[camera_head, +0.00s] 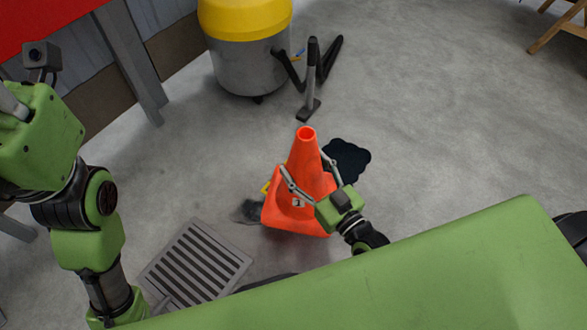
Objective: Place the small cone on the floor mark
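The small orange cone (306,185) with a label reading "1" stands upright in the middle of the view. My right gripper (304,163) has one finger on each side of the cone and looks closed on it. A bit of yellow, perhaps the floor mark (265,187), shows just behind the cone's left base edge; the cone hides the rest. I cannot tell whether the base touches the floor. My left arm is at the left edge; its gripper is not clearly in view.
A floor grate (196,262) lies front left of the cone. A dark puddle (347,160) is behind it to the right.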

